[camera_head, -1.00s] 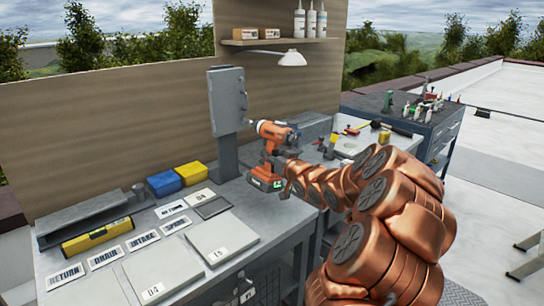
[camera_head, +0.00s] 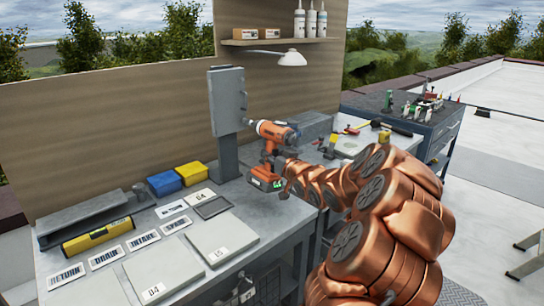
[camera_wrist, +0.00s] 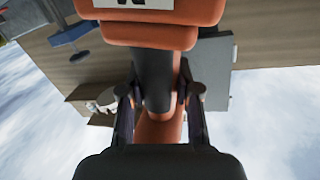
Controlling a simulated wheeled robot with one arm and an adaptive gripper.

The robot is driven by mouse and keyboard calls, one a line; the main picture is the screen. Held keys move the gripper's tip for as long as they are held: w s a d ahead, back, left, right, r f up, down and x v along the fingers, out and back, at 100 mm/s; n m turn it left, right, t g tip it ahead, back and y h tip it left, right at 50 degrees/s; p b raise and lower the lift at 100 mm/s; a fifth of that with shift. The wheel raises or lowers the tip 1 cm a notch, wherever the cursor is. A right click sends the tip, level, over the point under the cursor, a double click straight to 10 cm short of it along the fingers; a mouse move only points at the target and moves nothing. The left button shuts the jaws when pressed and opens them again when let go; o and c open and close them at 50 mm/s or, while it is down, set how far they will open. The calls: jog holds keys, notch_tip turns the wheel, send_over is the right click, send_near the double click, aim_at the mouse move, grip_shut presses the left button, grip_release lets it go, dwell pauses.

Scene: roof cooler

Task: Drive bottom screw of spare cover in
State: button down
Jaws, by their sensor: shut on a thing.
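My gripper (camera_wrist: 157,100) is shut on the handle of an orange and black drill (camera_head: 268,130), seen upside down and close up in the wrist view (camera_wrist: 150,30). The drill is upright above the bench, its nose pointing left toward the grey upright cover (camera_head: 227,100) on a post. The tip is beside the cover's lower right edge; I cannot tell whether it touches a screw. The screws are too small to make out. In the wrist view, the grey panel (camera_wrist: 214,70) shows behind the drill.
The bench (camera_head: 268,215) holds flat panels (camera_head: 208,237), label plates (camera_head: 65,275), a blue box (camera_head: 162,183), a yellow box (camera_head: 192,173) and a yellow level (camera_head: 97,236). A lamp (camera_head: 291,58) hangs above. A tool cabinet (camera_head: 425,125) stands at the right.

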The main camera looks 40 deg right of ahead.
jog(key=shift+w+r+p, duration=0.15)
jog(key=shift+w+p, duration=0.2)
jog(key=shift+w, duration=0.7)
dwell(1.6)
jog(key=shift+w+p, duration=0.4)
jog(key=shift+p, duration=0.55)
dwell(1.9)
jog(key=shift+s, duration=3.45)
